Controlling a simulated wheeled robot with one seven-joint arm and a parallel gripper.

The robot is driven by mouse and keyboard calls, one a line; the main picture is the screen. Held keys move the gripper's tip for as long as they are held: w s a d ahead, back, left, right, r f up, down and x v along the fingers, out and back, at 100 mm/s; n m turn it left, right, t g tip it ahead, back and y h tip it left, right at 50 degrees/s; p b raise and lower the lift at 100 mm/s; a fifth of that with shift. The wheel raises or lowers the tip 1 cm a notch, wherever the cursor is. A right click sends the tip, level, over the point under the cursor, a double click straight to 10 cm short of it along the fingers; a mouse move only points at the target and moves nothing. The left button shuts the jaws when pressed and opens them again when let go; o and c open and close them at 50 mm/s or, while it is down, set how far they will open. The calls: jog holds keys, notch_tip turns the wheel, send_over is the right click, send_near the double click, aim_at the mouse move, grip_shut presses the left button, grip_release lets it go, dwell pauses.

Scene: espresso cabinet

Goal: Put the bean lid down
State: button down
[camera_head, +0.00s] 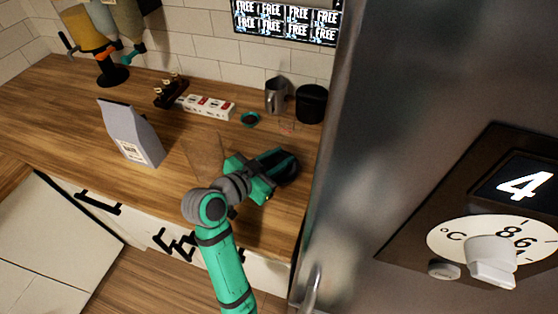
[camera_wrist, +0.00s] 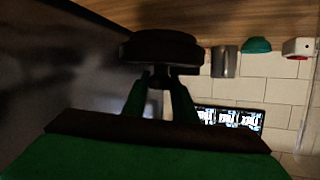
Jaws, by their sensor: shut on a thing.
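My gripper (camera_head: 268,177) reaches over the right end of the wooden counter, close to the steel appliance. In the wrist view its two green fingers (camera_wrist: 160,82) are shut on a round black lid (camera_wrist: 163,47), taken to be the bean lid. The lid also shows as a dark shape at the gripper's end in the head view (camera_head: 288,166). I cannot tell whether the lid touches the counter. A black canister (camera_head: 311,104) stands behind it near the wall.
A steel jug (camera_head: 276,96) stands beside the canister. A small teal item (camera_head: 250,119), a red-and-white box row (camera_head: 206,106) and a grey bag (camera_head: 131,134) are on the counter (camera_head: 60,95). The steel appliance (camera_head: 350,150) bounds the right side.

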jog(key=f, duration=0.3)
jog(key=shift+w+f, duration=0.4)
jog(key=shift+f, duration=0.1)
jog(key=c, duration=1.4)
grip_release()
jog(key=shift+c, duration=0.2)
jog(key=shift+s+d, duration=0.1)
jog(key=shift+d, duration=0.05)
jog(key=v, duration=1.2)
